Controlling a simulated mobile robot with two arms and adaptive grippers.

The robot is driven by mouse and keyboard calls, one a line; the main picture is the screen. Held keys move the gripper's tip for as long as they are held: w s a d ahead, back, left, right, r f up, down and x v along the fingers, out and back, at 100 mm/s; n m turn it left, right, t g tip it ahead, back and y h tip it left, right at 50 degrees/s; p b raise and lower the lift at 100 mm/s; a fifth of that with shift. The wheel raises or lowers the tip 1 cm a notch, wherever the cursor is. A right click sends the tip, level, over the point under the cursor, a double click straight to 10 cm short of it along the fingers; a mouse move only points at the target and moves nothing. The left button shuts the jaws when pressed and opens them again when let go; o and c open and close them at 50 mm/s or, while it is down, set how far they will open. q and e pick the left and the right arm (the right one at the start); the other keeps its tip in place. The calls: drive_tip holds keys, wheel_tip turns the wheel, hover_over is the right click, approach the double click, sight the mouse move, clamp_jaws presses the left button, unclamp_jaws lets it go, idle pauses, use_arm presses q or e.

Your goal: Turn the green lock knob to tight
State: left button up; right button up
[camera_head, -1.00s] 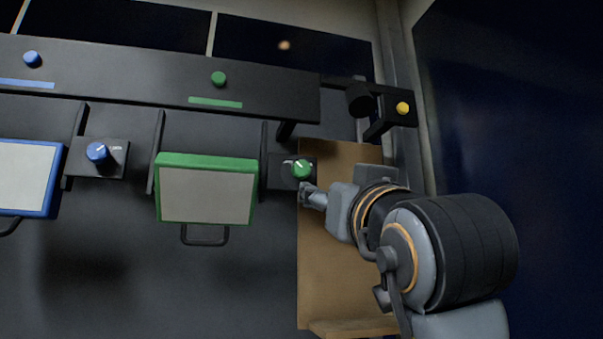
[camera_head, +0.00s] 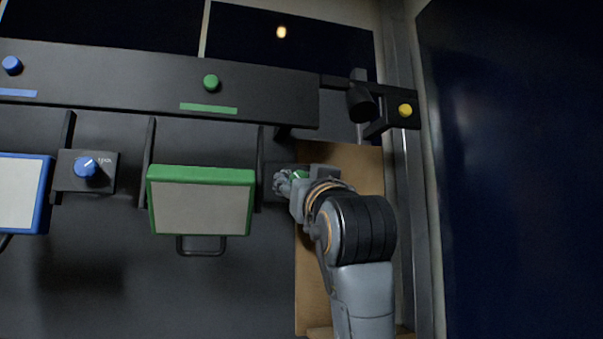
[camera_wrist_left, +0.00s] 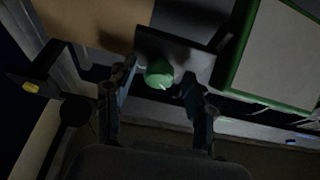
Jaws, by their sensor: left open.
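The green lock knob (camera_head: 300,174) sits on a dark block right of the green-framed panel (camera_head: 201,203). In the head view my gripper hides most of it. In the left wrist view the round green knob (camera_wrist_left: 159,74) is between my two fingers, with a small pale mark near its lower edge. My left gripper (camera_head: 285,182) is at the knob, its fingers open on either side of it; I cannot tell whether they touch it. The tight marking cannot be read. My right gripper is not in view.
A blue knob (camera_head: 86,167) and a blue-framed panel (camera_head: 22,194) are to the left. Above runs a dark rail (camera_head: 150,83) with a green button (camera_head: 211,82). A yellow knob (camera_head: 405,110) on a bracket is at upper right. A brown board (camera_head: 350,158) lies behind my arm.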

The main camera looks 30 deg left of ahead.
use_arm(q)
drive_tip(key=shift+w+a, duration=0.1)
drive_tip(key=shift+c, duration=0.4)
clamp_jaws()
drive_tip(key=shift+m, duration=0.4)
drive_tip(key=shift+s+a+r+m+t+h+b, duration=0.25)
drive_tip(key=shift+m+h, duration=1.3)
drive_tip(key=shift+m, duration=2.1)
drive_tip(key=shift+d+r+m+t+h+b, duration=0.15)
drive_tip(key=shift+m+h+b, duration=0.35)
drive_tip(key=shift+m+h, duration=2.05)
drive_tip(key=shift+s+a+r+m+t+h+b, duration=0.15)
drive_tip(key=shift+m+t+h+b, duration=0.25)
drive_tip(key=shift+m, duration=4.3)
drive_tip(key=shift+w+f, duration=0.1)
